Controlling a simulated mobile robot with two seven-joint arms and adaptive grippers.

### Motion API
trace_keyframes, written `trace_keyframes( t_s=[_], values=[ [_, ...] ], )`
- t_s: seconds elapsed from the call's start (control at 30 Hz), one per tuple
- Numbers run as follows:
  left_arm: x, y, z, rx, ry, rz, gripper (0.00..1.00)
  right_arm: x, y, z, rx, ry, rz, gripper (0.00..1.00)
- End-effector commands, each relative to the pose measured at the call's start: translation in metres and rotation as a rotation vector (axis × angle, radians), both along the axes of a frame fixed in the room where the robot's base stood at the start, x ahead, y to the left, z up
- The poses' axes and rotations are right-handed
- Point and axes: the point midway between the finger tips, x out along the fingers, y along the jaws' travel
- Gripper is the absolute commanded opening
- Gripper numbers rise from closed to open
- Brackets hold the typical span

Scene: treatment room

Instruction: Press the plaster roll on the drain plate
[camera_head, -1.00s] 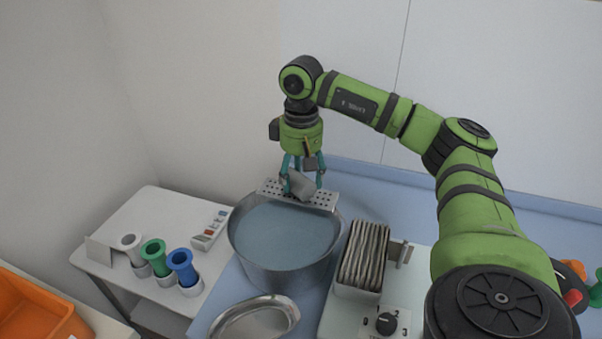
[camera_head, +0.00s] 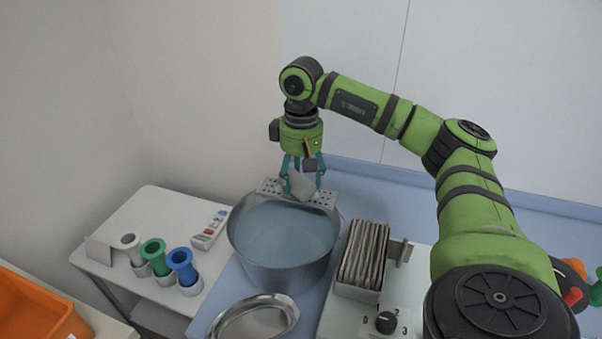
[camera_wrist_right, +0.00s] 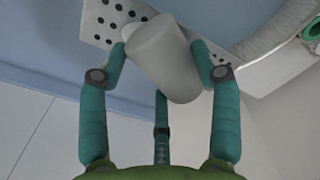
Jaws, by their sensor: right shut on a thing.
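My right gripper (camera_head: 302,180) is above the far rim of the water basin, shut on a grey-white plaster roll (camera_head: 303,187). The right wrist view shows the roll (camera_wrist_right: 165,60) tilted between the teal fingers. The perforated metal drain plate (camera_head: 325,199) lies across the basin's far rim, right below the roll; it also shows in the right wrist view (camera_wrist_right: 104,22). I cannot tell whether the roll touches the plate. The steel basin (camera_head: 240,258) holds bluish water. My left gripper is not in view.
A rack of upright grey slabs (camera_head: 364,259) stands right of the basin, beside a dial device (camera_head: 386,322). A shiny oval tray (camera_head: 256,316) lies in front. White, green and blue spools (camera_head: 154,256) stand on a white side table (camera_head: 170,215) at left, near an orange bin (camera_head: 38,312).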

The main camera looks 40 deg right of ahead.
Motion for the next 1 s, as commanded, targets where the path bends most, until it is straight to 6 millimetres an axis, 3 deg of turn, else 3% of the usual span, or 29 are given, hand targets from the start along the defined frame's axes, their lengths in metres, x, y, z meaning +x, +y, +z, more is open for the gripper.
trace_keyframes(
  t_s=[0.27,1.0],
  values=[
    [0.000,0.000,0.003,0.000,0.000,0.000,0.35,-0.002,0.002,-0.002,0.001,0.015,0.004,0.28],
    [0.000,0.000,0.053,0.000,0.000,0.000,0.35,-0.001,0.001,0.062,0.001,0.005,0.002,0.28]
  ],
)
